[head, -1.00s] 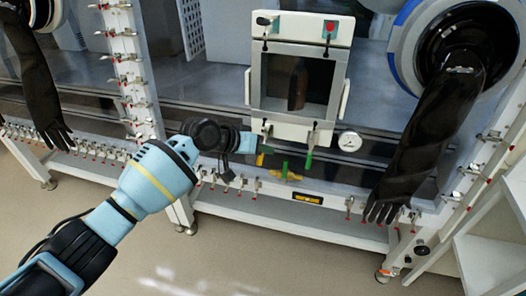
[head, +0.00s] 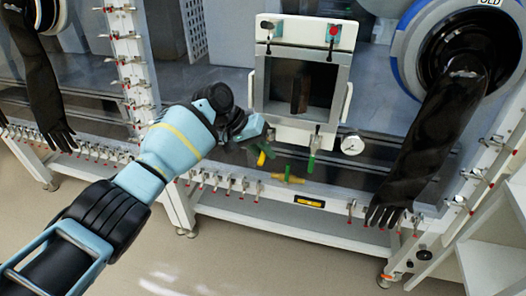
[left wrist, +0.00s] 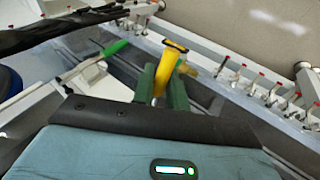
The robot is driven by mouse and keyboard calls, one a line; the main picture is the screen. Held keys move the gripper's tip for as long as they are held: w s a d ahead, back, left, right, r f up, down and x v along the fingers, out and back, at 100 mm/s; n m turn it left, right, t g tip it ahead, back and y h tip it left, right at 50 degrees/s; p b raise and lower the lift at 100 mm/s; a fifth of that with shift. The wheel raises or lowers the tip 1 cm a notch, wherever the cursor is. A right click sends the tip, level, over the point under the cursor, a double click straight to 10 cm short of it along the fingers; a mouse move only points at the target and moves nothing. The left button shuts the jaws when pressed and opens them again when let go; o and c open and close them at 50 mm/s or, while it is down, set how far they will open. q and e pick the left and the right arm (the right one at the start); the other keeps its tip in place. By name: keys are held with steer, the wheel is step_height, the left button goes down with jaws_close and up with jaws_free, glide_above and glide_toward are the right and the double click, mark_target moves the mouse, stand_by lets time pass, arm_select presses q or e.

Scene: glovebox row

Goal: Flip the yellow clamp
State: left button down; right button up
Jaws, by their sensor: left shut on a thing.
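The yellow clamp (left wrist: 170,62) shows in the left wrist view as a yellow handle with a dark-edged end, standing between my green fingers. My left gripper (left wrist: 162,88) is shut on it. In the head view the left gripper (head: 266,152) is at the lower left of the square hatch (head: 302,88), with a small yellow part of the clamp (head: 261,159) showing by its fingertips. The clamp's base is hidden by the fingers. My right gripper is not in view.
A green-handled clamp (head: 313,154) hangs under the hatch and also shows in the left wrist view (left wrist: 116,47). A gauge (head: 352,145) is to the right. A yellow-green fitting (head: 288,177) sits below. Black gloves (head: 432,150) hang at both sides.

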arm_select(q)
steer(key=shift+w+d+r, duration=0.15)
steer(key=shift+w+r, duration=0.1)
steer(key=shift+r, duration=0.5)
steer(key=c, duration=1.5)
jaws_free()
steer(key=shift+w, duration=0.1)
steer(key=shift+d+f, duration=0.1)
steer(key=shift+f, duration=0.15)
